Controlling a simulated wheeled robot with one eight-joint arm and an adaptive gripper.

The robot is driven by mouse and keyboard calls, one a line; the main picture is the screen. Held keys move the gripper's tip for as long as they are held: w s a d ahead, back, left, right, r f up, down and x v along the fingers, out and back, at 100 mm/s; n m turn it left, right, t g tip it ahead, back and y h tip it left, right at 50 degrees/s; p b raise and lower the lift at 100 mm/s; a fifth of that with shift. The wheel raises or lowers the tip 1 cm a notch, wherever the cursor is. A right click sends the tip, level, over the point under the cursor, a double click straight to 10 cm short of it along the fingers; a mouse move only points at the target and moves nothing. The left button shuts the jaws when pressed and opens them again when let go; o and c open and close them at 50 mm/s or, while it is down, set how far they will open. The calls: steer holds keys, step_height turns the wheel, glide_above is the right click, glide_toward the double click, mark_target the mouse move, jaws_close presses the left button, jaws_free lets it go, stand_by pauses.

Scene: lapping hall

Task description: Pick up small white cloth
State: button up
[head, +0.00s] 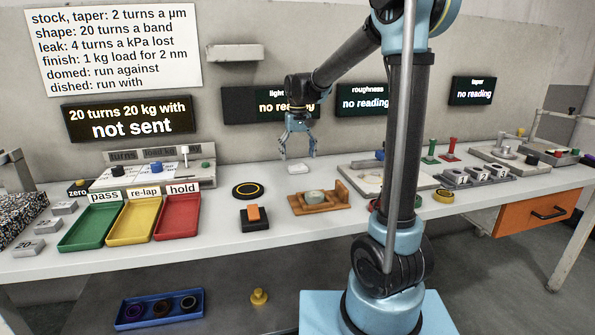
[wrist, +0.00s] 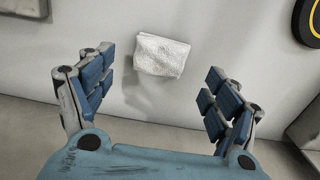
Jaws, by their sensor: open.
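The small white cloth (head: 298,168) lies flat on the pale bench top, near the middle of the head view. In the wrist view the cloth (wrist: 162,55) is a textured white rectangle, slightly tilted, ahead of the gap between the fingers. My gripper (head: 298,155) is open and empty, pointing down above the cloth. In the wrist view my gripper's blue-padded fingers (wrist: 155,85) stand wide apart, with neither finger touching the cloth.
A black disc with a yellow ring (head: 248,190) lies left of the cloth. A wooden fixture (head: 320,203) and a black block with an orange top (head: 254,218) stand in front. Green, yellow and red trays (head: 177,217) are further left. The bench around the cloth is clear.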

mark_target(298, 164)
steer(key=shift+f, duration=2)
steer(key=c, duration=0.9)
